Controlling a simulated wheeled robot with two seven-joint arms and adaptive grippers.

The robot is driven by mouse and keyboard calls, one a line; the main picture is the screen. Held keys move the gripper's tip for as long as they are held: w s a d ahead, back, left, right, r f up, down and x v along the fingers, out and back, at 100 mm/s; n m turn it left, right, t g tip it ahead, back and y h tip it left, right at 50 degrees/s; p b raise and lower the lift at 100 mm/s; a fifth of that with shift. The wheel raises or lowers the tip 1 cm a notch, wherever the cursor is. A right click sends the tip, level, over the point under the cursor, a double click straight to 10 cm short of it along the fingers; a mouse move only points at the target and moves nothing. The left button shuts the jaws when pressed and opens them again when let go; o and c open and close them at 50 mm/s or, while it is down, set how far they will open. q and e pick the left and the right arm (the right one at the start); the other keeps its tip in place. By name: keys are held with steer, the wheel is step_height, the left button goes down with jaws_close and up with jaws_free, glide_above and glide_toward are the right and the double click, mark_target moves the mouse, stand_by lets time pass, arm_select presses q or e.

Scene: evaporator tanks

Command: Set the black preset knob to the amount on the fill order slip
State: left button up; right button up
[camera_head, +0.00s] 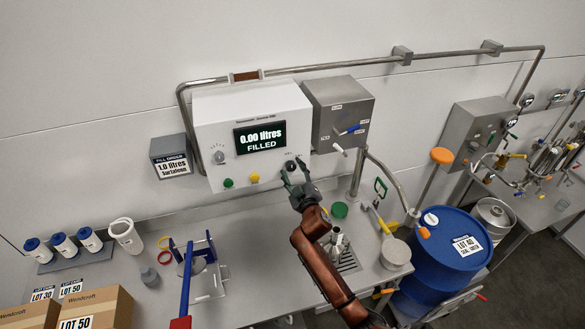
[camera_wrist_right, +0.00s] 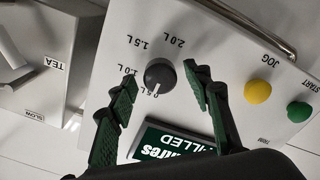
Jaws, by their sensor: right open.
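The black preset knob (camera_head: 291,165) sits low on the right of the white control box (camera_head: 215,113). In the wrist view the knob (camera_wrist_right: 159,74) has a scale from 0.5 L to 2.0 L, and its white pointer mark faces the 0.5 L label. The fill order slip (camera_head: 172,168) on the grey box reads 1.0 litres Surtaleen. The display (camera_head: 260,137) reads 0.00 litres FILLED. My right gripper (camera_head: 293,173) is open at the knob. In the wrist view its fingers (camera_wrist_right: 161,76) stand either side of the knob with gaps. My left gripper is out of view.
Yellow (camera_wrist_right: 257,91) and green (camera_wrist_right: 299,111) buttons sit beside the display. A grey valve box (camera_head: 340,108) with levers stands close right of the knob. Below are a bench with a blue-framed stand (camera_head: 187,270), white bottles and boxes. A blue drum (camera_head: 450,240) stands right.

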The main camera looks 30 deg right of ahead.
steer(key=shift+w+d, duration=0.1)
steer(key=shift+w, duration=0.45)
